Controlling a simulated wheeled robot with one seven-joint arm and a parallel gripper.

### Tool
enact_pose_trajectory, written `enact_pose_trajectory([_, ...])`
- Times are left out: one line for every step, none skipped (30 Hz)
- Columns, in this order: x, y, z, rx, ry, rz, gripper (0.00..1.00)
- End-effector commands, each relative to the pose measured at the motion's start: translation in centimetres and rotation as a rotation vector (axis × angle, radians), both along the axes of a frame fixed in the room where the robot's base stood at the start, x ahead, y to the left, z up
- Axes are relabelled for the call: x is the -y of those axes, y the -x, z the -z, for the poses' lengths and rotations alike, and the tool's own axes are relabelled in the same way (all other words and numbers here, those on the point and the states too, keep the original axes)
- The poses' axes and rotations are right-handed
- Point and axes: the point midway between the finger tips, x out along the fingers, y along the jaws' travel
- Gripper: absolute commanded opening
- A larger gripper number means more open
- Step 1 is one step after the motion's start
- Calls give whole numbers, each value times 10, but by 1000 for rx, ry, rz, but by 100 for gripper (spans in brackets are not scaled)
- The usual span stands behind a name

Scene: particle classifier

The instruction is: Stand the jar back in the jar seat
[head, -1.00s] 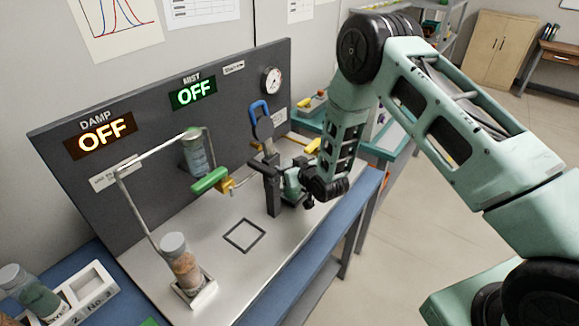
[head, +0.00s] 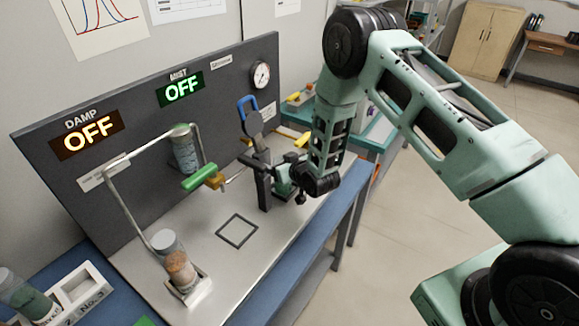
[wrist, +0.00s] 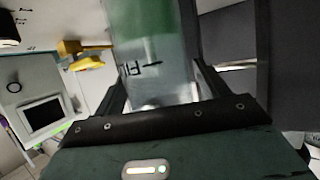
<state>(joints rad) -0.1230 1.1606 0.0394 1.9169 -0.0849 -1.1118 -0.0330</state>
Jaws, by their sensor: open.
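A capped jar with orange-brown contents (head: 180,268) stands at the front left of the bench, in a small white square seat (head: 198,293). A second jar with teal contents (head: 184,152) is held upright near the grey panel, behind the green handle. My gripper (head: 272,172) is low over the bench's right part, by the dark post; its fingertips are hard to make out there. In the wrist view its fingers are apart, with a clear greenish, lettered surface (wrist: 158,50) between or beyond them. I cannot tell whether they touch it.
A green handle (head: 199,177) and a blue-handled clamp (head: 249,115) stand near my gripper. A bent pipe (head: 130,205) rises on the left. A white rack (head: 82,290) with a jar (head: 25,298) is at the lower left. The outlined square (head: 237,231) on the bench is bare.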

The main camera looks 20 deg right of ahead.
Motion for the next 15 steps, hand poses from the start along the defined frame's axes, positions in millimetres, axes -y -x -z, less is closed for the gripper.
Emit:
enact_pose_trajectory([2, 6, 0, -2, 0, 0, 74])
enact_pose_trajectory([3, 10, -2, -2, 0, 0, 74])
enact_pose_trajectory([4, 16, -4, -2, 0, 0, 74])
enact_pose_trajectory([5, 21, -6, -2, 0, 0, 74])
enact_pose_trajectory([7, 27, -9, -2, 0, 0, 74])
enact_pose_trajectory([9, 34, -11, -2, 0, 0, 74])
enact_pose_trajectory([10, 40, -14, -2, 1, 0, 74])
enact_pose_trajectory([11, 46, -16, -2, 1, 0, 74])
enact_pose_trajectory([13, 54, -20, -2, 1, 0, 74])
enact_pose_trajectory([14, 60, -22, -2, 0, 0, 74])
enact_pose_trajectory([16, 65, -24, -1, 1, 0, 74])
enact_pose_trajectory([17, 72, -27, -2, 0, 0, 74])
enact_pose_trajectory([18, 76, -29, -1, 0, 0, 74])
enact_pose_trajectory([20, 81, -32, -1, 0, 0, 74])
enact_pose_trajectory([21, 86, -34, -2, 0, 0, 74])
